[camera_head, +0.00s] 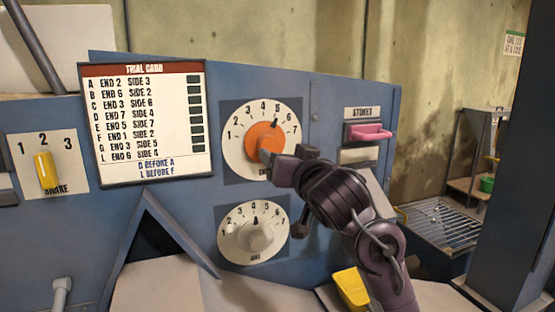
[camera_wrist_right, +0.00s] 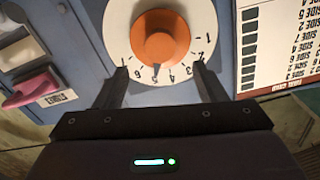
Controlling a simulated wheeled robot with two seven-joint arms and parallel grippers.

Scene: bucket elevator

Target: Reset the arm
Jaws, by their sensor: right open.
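My right gripper (camera_head: 277,167) is at the lower right of the upper dial's orange knob (camera_head: 263,140) in the head view. In the right wrist view the two fingers of the gripper (camera_wrist_right: 160,80) are spread apart and empty. The orange knob (camera_wrist_right: 162,38) lies ahead of the gap between them, and I see no contact. The knob's pointer is at about 5 on its white dial (camera_head: 236,150). The dial's label is partly hidden by the gripper. My left gripper is not in view.
A lower dial with a pale knob (camera_head: 257,238) points near 4. A trial card (camera_head: 150,160) hangs left of the dials. A yellow shake lever (camera_head: 45,170) and pink stones handle (camera_head: 370,131) stick out from the blue panel. A yellow object (camera_head: 350,287) sits below my right arm.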

